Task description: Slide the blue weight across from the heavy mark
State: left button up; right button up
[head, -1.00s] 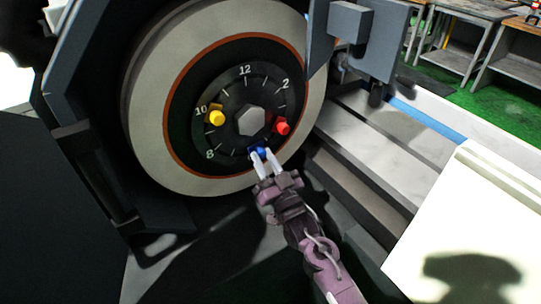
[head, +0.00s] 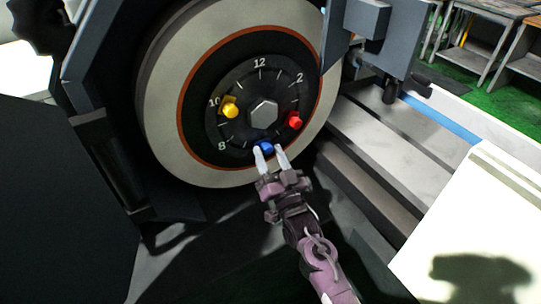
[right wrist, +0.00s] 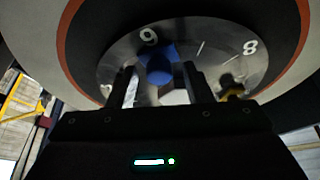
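The blue weight (head: 264,146) sits low on the numbered black dial (head: 229,78) of the grinding wheel. In the right wrist view the blue weight (right wrist: 158,64) is beside a numeral that reads as 9 or an upside-down 6. My right gripper (head: 269,154) is at the lower edge of the dial with its fingers apart. In the wrist view its two fingers (right wrist: 158,87) stand either side of the blue weight, with gaps showing. Contact cannot be told. No mark labelled heavy is readable. My left gripper is not in view.
A yellow weight (head: 230,108) sits near 10 and a red weight (head: 295,121) on the right of the dial. A hexagonal hub (head: 264,113) is at the centre. A pale wheel rim (head: 165,130) surrounds the dial. A grey machine block (head: 372,45) stands to the upper right.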

jog(key=shift+s+d+f, duration=0.15)
jog(key=shift+f, duration=0.05)
jog(key=b+v, duration=0.1)
jog(key=v, duration=0.6)
jog(key=shift+s+b, duration=0.15)
jog(key=shift+b, duration=0.25)
